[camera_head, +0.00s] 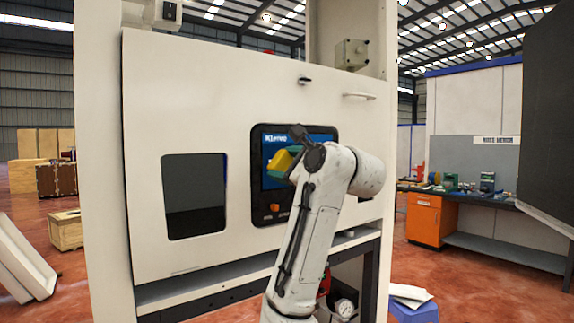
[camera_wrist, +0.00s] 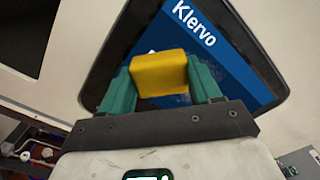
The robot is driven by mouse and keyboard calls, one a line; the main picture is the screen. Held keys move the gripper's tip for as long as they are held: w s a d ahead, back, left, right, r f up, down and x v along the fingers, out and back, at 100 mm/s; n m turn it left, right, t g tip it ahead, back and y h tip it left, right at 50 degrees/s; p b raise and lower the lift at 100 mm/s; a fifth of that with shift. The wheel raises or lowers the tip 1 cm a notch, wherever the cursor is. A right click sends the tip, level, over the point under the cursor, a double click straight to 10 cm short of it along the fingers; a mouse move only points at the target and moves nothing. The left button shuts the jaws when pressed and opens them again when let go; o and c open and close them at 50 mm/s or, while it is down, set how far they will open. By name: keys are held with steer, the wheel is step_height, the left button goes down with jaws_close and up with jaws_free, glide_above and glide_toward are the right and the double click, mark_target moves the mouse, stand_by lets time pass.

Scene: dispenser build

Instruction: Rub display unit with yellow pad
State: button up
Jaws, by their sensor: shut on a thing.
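The display unit (camera_head: 317,136) is a black-framed panel with a blue screen, set in the white cabinet front. My gripper (camera_head: 283,167) is in front of the screen and hides part of it. It is shut on the yellow pad (camera_head: 281,158). In the wrist view the yellow pad (camera_wrist: 159,73) sits between the two green fingers of my gripper (camera_wrist: 160,84). Behind it the display unit (camera_wrist: 232,75) appears tilted, with "Klervo" on its blue screen. I cannot tell whether the pad touches the screen.
The white cabinet (camera_head: 145,130) has a dark window (camera_head: 194,197) left of the display and a handle (camera_head: 358,96) above right. A ledge (camera_head: 210,284) runs below the panel. A workbench with an orange drawer unit (camera_head: 431,222) stands at the right.

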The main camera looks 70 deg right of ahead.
steer(key=shift+w+d, duration=0.2)
steer(key=shift+w, duration=0.15)
steer(key=s+d+p, duration=0.4)
steer(key=s+d, duration=0.2)
steer(key=d, duration=0.3)
steer(key=shift+d+p, duration=0.3)
steer(key=shift+p, duration=0.05)
stand_by(0.9)
